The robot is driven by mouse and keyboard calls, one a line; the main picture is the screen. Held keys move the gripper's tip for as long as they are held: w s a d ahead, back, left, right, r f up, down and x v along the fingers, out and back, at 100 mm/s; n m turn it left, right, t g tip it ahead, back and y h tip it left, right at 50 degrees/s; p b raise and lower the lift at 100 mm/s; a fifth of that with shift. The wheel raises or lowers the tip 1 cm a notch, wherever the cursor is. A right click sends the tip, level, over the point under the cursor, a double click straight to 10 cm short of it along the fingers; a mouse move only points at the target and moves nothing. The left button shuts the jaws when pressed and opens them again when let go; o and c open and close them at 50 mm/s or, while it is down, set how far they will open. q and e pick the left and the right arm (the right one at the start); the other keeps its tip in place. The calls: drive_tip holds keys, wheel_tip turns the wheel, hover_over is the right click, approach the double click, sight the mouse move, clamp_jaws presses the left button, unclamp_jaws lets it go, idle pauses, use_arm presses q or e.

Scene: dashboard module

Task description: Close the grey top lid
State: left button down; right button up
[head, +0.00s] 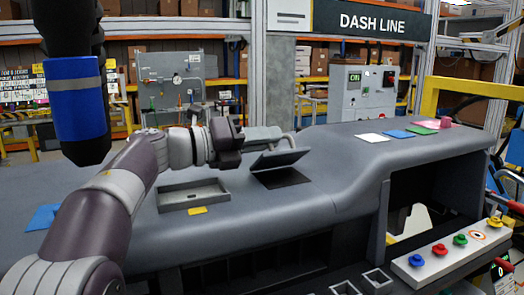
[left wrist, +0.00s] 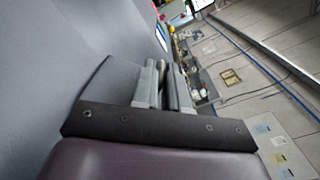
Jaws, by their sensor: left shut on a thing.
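The grey top lid (head: 281,158) is a flat panel on top of the dashboard, tilted up above a dark square opening (head: 284,178). My left gripper (head: 290,140) reaches in from the left and is shut on the lid near its raised edge. In the left wrist view the two fingers (left wrist: 166,85) are close together, with the lid (left wrist: 108,82) beside and behind them. The exact contact is partly hidden by the fingers. My right gripper is not in view.
Coloured cards, including a blue one (head: 397,134), lie on the right. A button panel (head: 450,248) stands front right.

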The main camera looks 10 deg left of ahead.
use_arm(q)
drive_tip(key=shift+s+d+f+m+b, duration=0.2)
drive_tip(key=shift+m+b, duration=0.15)
drive_tip(key=shift+m, duration=0.05)
drive_tip(key=c, duration=1.2)
unclamp_jaws()
drive_tip(key=shift+s+r, duration=0.1)
drive_tip(key=shift+a, duration=0.1)
drive_tip(key=shift+s+a, duration=0.2)
drive_tip(key=shift+a, duration=0.15)
drive_tip(key=v, duration=1.1)
drive_tip(key=shift+s+a, duration=0.2)
drive_tip(key=shift+s, duration=0.15)
